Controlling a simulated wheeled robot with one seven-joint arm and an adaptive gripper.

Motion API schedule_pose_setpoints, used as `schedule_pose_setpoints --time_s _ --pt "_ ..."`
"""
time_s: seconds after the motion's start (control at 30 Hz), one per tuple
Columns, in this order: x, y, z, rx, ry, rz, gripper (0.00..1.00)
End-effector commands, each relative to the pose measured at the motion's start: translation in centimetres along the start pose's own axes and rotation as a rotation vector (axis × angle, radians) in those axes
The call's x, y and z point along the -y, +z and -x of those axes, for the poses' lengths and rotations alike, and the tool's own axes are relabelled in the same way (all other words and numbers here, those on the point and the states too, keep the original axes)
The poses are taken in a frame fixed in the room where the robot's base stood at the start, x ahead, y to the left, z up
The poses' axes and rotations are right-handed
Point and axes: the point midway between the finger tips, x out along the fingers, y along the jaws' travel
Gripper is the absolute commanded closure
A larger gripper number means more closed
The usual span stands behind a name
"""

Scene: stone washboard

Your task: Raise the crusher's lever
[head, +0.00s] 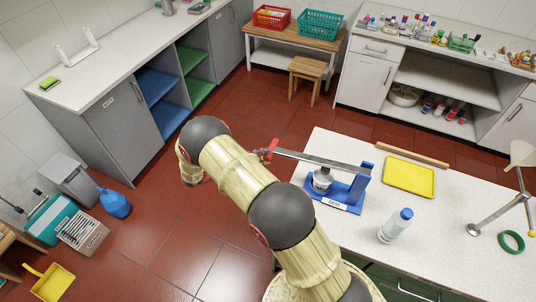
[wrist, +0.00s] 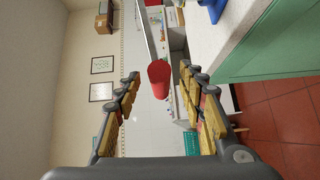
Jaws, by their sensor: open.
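The crusher has a blue base and upright post (head: 355,187) and stands on the white counter at right in the head view. Its long grey lever (head: 315,160) runs left from the post, roughly level, above a small metal can (head: 321,179). The lever ends in a red handle (head: 270,150), which overhangs the counter's left edge. In the wrist view my gripper (wrist: 160,72) is open, and the red handle (wrist: 158,84) shows between its two fingers with gaps on both sides. The head view mostly hides my gripper behind my arm.
A white bottle with a blue cap (head: 395,226), a yellow tray (head: 409,176), a green ring (head: 511,242) and a metal stand (head: 500,212) are on the counter (head: 450,215). Open red floor (head: 180,240) lies left of the counter.

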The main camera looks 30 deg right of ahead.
Motion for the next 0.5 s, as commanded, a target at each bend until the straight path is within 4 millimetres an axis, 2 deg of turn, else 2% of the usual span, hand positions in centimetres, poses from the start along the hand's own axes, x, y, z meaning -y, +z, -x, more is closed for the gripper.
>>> schedule_pose_setpoints --time_s 0.1,0.2,0.5 --pt "-0.1 0.1 -1.5 0.003 0.001 0.001 0.60" --pt "0.0 0.0 -2.2 0.001 0.000 0.002 0.60" --pt "0.0 0.0 -2.6 0.000 -0.001 0.002 0.60"
